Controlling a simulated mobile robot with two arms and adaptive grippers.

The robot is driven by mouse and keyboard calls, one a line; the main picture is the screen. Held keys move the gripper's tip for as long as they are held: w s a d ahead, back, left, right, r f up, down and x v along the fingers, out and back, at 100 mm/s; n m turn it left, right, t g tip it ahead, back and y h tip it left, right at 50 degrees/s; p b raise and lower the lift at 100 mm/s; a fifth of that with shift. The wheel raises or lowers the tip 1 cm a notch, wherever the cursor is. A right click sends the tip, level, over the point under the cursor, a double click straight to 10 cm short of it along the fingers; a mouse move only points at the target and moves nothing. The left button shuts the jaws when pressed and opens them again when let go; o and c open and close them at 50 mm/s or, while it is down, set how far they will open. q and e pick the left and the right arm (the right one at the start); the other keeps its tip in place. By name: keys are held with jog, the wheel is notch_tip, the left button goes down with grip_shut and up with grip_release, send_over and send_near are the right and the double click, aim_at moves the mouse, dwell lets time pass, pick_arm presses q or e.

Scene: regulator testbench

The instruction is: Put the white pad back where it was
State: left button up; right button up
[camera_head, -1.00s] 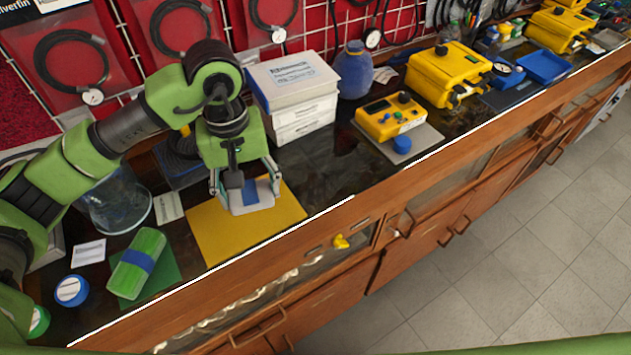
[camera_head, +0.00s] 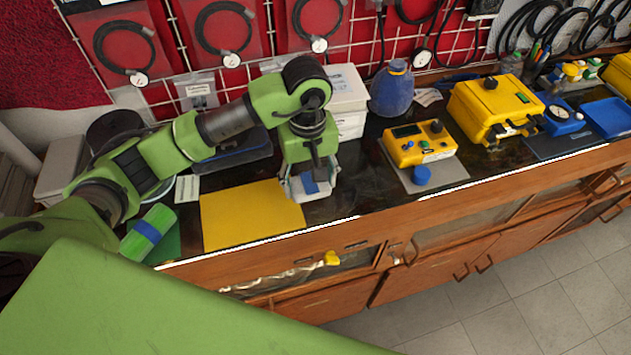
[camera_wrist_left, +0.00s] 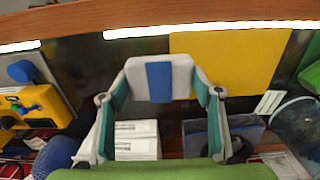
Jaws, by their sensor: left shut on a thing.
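The white pad (camera_head: 298,190) has a blue stripe across its middle. My left gripper (camera_head: 312,182) is shut on it in the head view, just right of the yellow mat (camera_head: 245,215), over the dark bench top. In the left wrist view the pad (camera_wrist_left: 181,78) sits between the two fingers of the left gripper (camera_wrist_left: 160,88), and the yellow mat (camera_wrist_left: 235,60) lies beside it. I cannot tell whether the pad touches the bench. My right gripper is not in view.
White boxes (camera_head: 347,92) stand behind the left gripper. A yellow meter (camera_head: 420,145) on a grey plate is to the right. A green roll with a blue band (camera_head: 148,231) lies left of the mat. Dark bench between gripper and meter is clear.

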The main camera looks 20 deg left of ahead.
pick_arm(q)
jog(key=w+f, duration=0.1)
jog(key=w+f+p, duration=0.1)
jog(key=f, duration=0.1)
jog(key=shift+w+f, duration=0.15)
jog(key=shift+w, duration=0.2)
jog(key=shift+w+f, duration=0.3)
jog(key=shift+f, duration=0.1)
notch_tip(320, 180, down, 3)
jog(key=shift+r+p, duration=0.1)
jog(key=shift+p, duration=1.1)
jog(key=shift+w+f, duration=0.1)
jog(key=shift+f, duration=0.25)
jog(key=shift+f+b, duration=0.35)
jog(key=shift+b, duration=0.35)
jog(key=o, duration=0.8)
jog(key=shift+o, duration=1.3)
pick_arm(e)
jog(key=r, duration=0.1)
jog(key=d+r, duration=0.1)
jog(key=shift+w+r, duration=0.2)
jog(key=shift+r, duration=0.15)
pick_arm(q)
jog(key=shift+r, duration=0.1)
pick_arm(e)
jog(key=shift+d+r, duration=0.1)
